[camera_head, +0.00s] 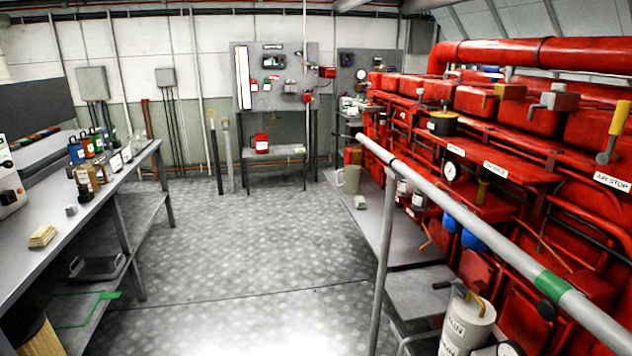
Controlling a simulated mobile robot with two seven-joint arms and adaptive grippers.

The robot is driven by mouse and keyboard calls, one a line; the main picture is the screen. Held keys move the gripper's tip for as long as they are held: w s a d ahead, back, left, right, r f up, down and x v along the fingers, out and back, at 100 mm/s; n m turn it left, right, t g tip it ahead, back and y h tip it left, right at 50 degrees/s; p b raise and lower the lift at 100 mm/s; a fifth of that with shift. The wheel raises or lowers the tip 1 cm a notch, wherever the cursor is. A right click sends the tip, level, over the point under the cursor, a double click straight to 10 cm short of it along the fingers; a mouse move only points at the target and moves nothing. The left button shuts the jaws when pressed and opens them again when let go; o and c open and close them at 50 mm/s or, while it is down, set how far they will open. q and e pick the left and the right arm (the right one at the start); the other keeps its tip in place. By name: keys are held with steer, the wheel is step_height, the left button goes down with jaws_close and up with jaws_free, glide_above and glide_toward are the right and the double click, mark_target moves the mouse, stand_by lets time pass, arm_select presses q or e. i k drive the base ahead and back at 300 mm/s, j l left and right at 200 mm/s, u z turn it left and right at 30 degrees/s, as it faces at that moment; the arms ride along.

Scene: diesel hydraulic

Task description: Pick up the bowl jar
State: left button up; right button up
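I cannot tell which item is the bowl jar. Several small bottles and jars stand on the grey workbench (75,235) at the left, among them amber jars (88,176), a blue bottle (76,152) and clear bottles with white labels (117,160). A small dark jar (85,193) stands at their near end. A white labelled canister (468,325) with a curved handle stands at the lower right. Neither of my grippers is in view.
A red engine (500,170) fills the right side, behind a grey handrail (470,215) on a post. The patterned floor (240,250) between bench and engine is clear. A sponge-like block (42,237) lies on the bench. A small table (275,152) stands at the back wall.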

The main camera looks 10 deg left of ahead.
mark_target(136, 136)
steer(key=i+j+u, duration=0.1)
steer(key=j, duration=0.2)
steer(key=j+u, duration=0.1)
steer(key=j, duration=0.2)
steer(key=i+j+u, duration=0.1)
steer(key=j, duration=0.2)
steer(key=i+j+u, duration=0.25)
steer(key=j, duration=0.2)
steer(key=i+j+u, duration=0.25)
steer(key=i+z, duration=0.2)
steer(key=i, duration=0.25)
steer(key=i+j+z, duration=0.25)
steer(key=i, duration=0.25)
steer(key=i+j+z, duration=0.2)
steer(key=i, duration=0.25)
steer(key=i+u, duration=0.2)
steer(key=i, duration=0.5)
steer(key=i+l+u, duration=0.25)
steer(key=i, duration=0.45)
steer(key=i+u, duration=0.15)
steer(key=i, duration=1.3)
steer(key=i+l+u, duration=0.1)
steer(key=i+u, duration=0.4)
steer(key=i+l+u, duration=0.3)
steer(key=i+u, duration=0.15)
steer(key=i+l+u, duration=0.25)
steer(key=u, duration=0.25)
steer(key=i+l+u, duration=0.45)
